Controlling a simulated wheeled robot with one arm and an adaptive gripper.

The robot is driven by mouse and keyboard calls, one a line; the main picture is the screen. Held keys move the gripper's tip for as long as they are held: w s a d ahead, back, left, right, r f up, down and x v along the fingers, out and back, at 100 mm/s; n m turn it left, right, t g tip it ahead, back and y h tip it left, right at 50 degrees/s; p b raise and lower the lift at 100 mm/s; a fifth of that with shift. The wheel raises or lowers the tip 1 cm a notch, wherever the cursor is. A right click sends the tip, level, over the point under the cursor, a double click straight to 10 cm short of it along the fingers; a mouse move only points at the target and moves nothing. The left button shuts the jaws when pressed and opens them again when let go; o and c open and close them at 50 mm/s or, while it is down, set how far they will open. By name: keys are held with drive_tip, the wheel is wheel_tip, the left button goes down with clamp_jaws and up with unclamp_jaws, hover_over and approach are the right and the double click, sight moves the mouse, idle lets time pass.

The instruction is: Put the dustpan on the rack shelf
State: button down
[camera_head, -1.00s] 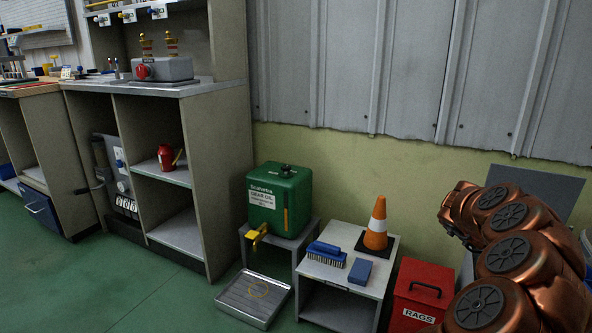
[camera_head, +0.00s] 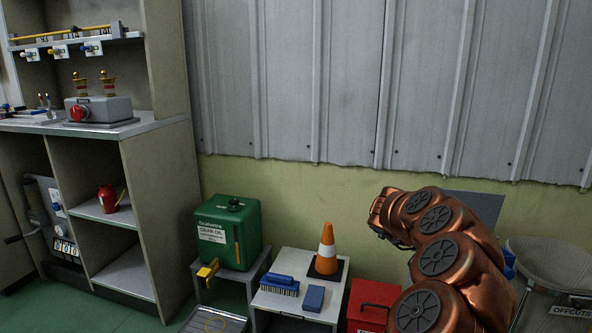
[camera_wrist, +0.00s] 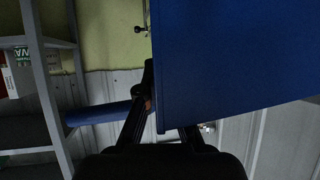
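The blue dustpan fills the upper right of the wrist view with its broad flat pan (camera_wrist: 235,55), and a round blue handle (camera_wrist: 98,113) runs out to the left. My gripper (camera_wrist: 160,110) appears shut on it near where handle and pan meet; the exact contact is dark and partly hidden. In the head view my copper arm hides the gripper, and a small blue part, perhaps the dustpan, shows right of the arm (camera_head: 509,264). A grey rack frame with shelves (camera_wrist: 42,85) stands at the left of the wrist view.
A low table (camera_head: 283,301) holds a brush (camera_head: 279,286), a blue block (camera_head: 314,298) and an orange cone (camera_head: 327,248). A green oil can (camera_head: 229,232), a red rags box (camera_head: 365,305) and an offcuts bin (camera_head: 545,270) stand nearby. A shelving cabinet (camera_head: 165,200) is at left.

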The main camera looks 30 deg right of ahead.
drive_tip(key=w+a+r+n+t+h, duration=0.15)
drive_tip(key=w+a+n+t, duration=0.45)
drive_tip(key=w+a, duration=0.7)
drive_tip(key=w+a+r+n+t, duration=0.2)
drive_tip(key=w+a+n+t, duration=0.55)
drive_tip(key=w, duration=0.85)
drive_tip(key=w+a+r+n+t+y+p, duration=0.1)
drive_tip(key=w+a+n+t+y, duration=0.25)
drive_tip(key=a, duration=1.35)
drive_tip(key=w+a+n+t+y, duration=0.25)
drive_tip(key=a+n+y, duration=0.2)
drive_tip(key=a, duration=1.35)
drive_tip(key=w+r+n+y+p, duration=0.1)
drive_tip(key=r+p, duration=1.1)
drive_tip(key=p, duration=0.6)
drive_tip(key=w+r+n+y+p, duration=0.2)
drive_tip(key=r+p, duration=0.9)
drive_tip(key=p, duration=0.8)
drive_tip(key=shift+d+r, duration=0.2)
drive_tip(key=shift+r, duration=0.2)
drive_tip(key=shift+w+a+n+y, duration=0.1)
drive_tip(key=shift+n+y, duration=0.15)
